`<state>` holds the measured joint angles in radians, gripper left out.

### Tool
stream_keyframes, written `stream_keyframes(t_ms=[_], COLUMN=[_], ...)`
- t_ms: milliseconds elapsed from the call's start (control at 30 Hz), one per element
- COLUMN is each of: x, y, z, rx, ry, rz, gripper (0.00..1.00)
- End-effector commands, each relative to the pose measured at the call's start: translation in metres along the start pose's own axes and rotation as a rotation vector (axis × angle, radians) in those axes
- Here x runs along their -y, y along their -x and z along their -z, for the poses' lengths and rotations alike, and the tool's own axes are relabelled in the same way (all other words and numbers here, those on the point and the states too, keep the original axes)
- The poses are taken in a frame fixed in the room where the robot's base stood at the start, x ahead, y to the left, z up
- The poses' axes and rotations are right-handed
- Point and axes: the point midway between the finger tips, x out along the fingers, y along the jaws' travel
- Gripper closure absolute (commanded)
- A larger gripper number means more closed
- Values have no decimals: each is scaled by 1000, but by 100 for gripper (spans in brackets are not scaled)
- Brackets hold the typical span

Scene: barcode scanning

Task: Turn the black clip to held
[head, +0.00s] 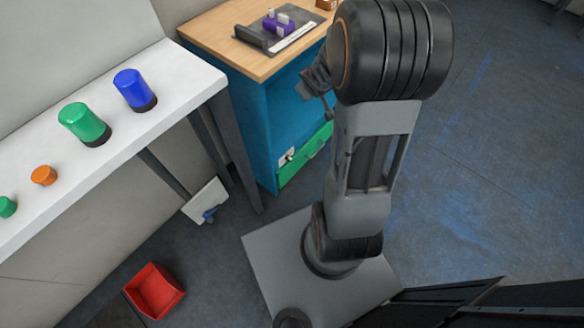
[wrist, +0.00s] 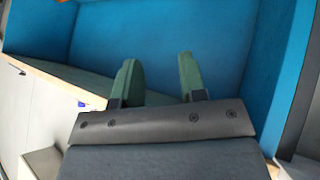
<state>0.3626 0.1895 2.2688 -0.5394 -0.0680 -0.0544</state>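I cannot make out a black clip for certain. A small white plate with a dark part (head: 287,157) sits on the green drawer front (head: 306,158) of the blue cabinet, but it is too small to tell whether that is the clip or how it is turned. My gripper (wrist: 158,68) shows two green fingers standing apart with nothing between them in the wrist view. They point toward the blue cabinet (wrist: 225,40). In the head view my gripper (head: 322,92) is partly hidden behind my arm, in front of the cabinet.
A wooden cabinet top (head: 222,34) carries a dark tray (head: 262,46) with a purple object (head: 279,25). A white shelf (head: 105,150) at left holds blue, green and orange pieces. A white panel (head: 204,203) hangs near its leg. A red bin (head: 154,291) is on the floor.

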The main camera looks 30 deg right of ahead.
Motion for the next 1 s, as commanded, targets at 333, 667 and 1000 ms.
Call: stream_keyframes(t_ms=[333,667,1000], x=[58,140,167], y=[-234,-282,-285], z=[-184,-304,-326], rx=[-412,-807,-949], ry=[84,-102,-194], rz=[228,414,454], gripper=[62,62,62])
